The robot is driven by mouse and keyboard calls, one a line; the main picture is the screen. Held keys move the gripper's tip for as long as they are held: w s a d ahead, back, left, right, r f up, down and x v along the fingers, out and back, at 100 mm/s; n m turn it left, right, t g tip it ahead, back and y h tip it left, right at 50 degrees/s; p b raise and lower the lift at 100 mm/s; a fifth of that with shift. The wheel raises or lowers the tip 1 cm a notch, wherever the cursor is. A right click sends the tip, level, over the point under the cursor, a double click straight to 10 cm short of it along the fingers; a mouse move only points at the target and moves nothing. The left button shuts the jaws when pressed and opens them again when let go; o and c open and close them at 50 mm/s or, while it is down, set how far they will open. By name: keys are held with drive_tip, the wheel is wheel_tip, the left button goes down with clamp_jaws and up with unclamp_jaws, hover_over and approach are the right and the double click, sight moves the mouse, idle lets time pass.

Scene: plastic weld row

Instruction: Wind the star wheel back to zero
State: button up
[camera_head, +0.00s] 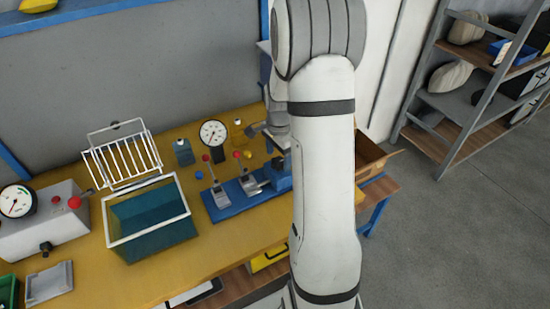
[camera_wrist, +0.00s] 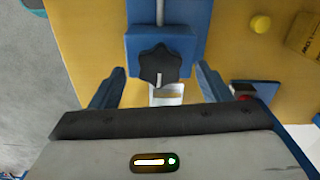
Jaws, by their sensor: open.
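The star wheel (camera_wrist: 160,65) is a black lobed knob with a pale line on its face, in the upper middle of the wrist view. It sits at the end of a blue block (camera_wrist: 178,42) with a metal rod behind it. My gripper (camera_wrist: 159,72) is open, its two blue-grey fingers on either side of the wheel with gaps to both. Whether the fingertips reach the wheel's depth cannot be told. In the head view, the blue fixture (camera_head: 222,213) stands on the yellow bench; my arm hides the wheel and my gripper there.
A dial gauge (camera_head: 213,133), a blue-green bin (camera_head: 150,232), a wire rack (camera_head: 122,160) and a grey machine with a dial (camera_head: 45,225) stand on the bench. A yellow knob (camera_wrist: 260,24) is right of the wheel. Open floor (camera_head: 455,235) lies right of the bench.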

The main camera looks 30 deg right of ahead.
drive_tip(key=shift+f, duration=0.65)
